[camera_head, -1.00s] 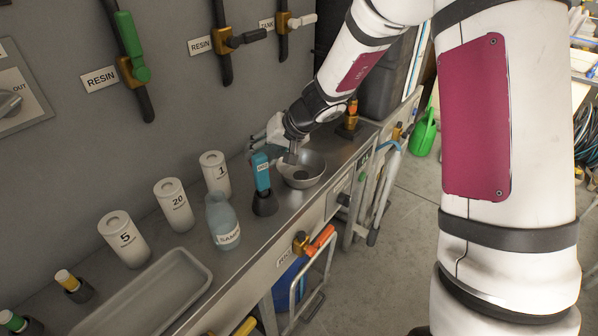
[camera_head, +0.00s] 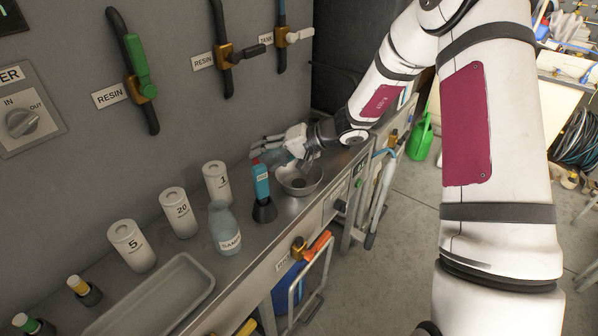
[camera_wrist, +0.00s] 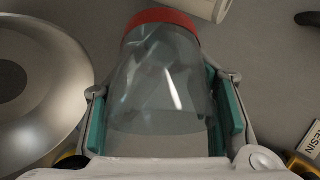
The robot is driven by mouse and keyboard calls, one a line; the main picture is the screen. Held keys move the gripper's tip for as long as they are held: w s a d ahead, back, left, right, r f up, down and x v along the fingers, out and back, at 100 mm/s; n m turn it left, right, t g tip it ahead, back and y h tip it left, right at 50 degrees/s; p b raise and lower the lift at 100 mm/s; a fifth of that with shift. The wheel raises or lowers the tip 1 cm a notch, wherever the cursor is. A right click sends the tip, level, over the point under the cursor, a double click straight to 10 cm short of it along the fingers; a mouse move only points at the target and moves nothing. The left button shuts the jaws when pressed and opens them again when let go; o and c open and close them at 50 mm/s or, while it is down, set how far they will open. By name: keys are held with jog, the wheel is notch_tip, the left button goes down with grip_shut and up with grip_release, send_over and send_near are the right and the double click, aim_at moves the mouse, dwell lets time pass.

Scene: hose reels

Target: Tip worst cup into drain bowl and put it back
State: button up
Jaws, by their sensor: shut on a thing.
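My gripper (camera_head: 278,146) is shut on a clear, see-through cup (camera_wrist: 155,85) with a red end. In the wrist view the cup lies between the two teal-padded fingers, its red end pointing away from the palm. In the head view the cup (camera_head: 276,158) is small and partly hidden by the fingers, held tilted above the bench beside the bowl. The metal drain bowl (camera_head: 316,184) stands on the bench just below and right of the gripper. It also fills the left of the wrist view (camera_wrist: 75,75). I cannot tell whether the cup holds liquid.
A blue meter in a dark stand (camera_head: 262,185) is close to the gripper's left. A sample bottle (camera_head: 224,228), white numbered canisters (camera_head: 131,245) and a grey tray (camera_head: 165,300) line the bench further left. Resin valves (camera_head: 226,52) are on the wall behind.

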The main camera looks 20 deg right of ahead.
jog(key=shift+f+m+y, duration=0.3)
jog(key=shift+y, duration=0.3)
jog(key=shift+d+r+y, duration=0.15)
jog(key=shift+r+y, duration=0.2)
jog(key=shift+y, duration=0.45)
jog(key=shift+w+d+f+m+t+y+b, duration=0.1)
jog(key=shift+d+f+m+t+y+b, duration=0.15)
jog(key=shift+d+y+b, duration=0.2)
jog(key=shift+d+f+m+t+y+b, duration=0.1)
jog(key=shift+d+m+t+y+b, duration=0.05)
jog(key=shift+d+m+y+b, duration=0.3)
jog(key=shift+d+r+y+b, duration=0.15)
jog(key=shift+r+y+b, duration=0.05)
jog(key=shift+y+b, duration=0.25)
dwell(0.4)
jog(key=shift+r+m, duration=0.15)
jog(key=shift+m, duration=0.15)
jog(key=shift+w+r+m+t+y+b, duration=0.1)
jog(key=shift+m+t+y+b, duration=0.2)
jog(key=shift+t+y+b, duration=0.25)
